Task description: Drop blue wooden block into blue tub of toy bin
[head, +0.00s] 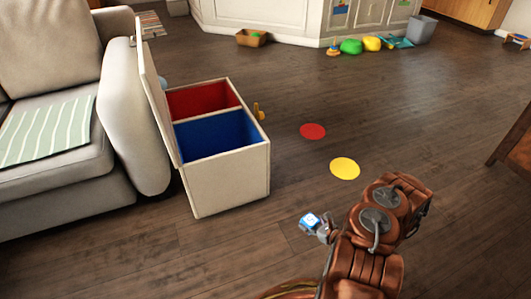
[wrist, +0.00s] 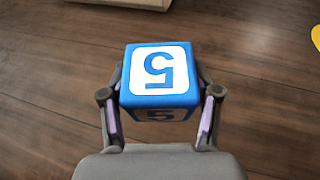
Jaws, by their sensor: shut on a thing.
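The blue wooden block (wrist: 157,78), with a white face and a blue number 5, is held between the two fingers of my gripper (wrist: 160,104) in the wrist view. In the head view the block (head: 310,220) shows small at the tip of my gripper (head: 318,228), above the floor. The toy bin (head: 235,180) stands to the left with its lid raised and leaning toward the sofa. Its blue tub (head: 215,135) is the nearer one and its red tub (head: 203,100) is behind. Both look empty. My gripper is right of the bin and in front of it, apart from it.
A grey sofa (head: 60,95) stands left of the bin. A red disc (head: 313,131) and a yellow disc (head: 345,168) lie on the floor right of it. A wooden table (head: 513,145) is at the right edge. The floor between bin and gripper is clear.

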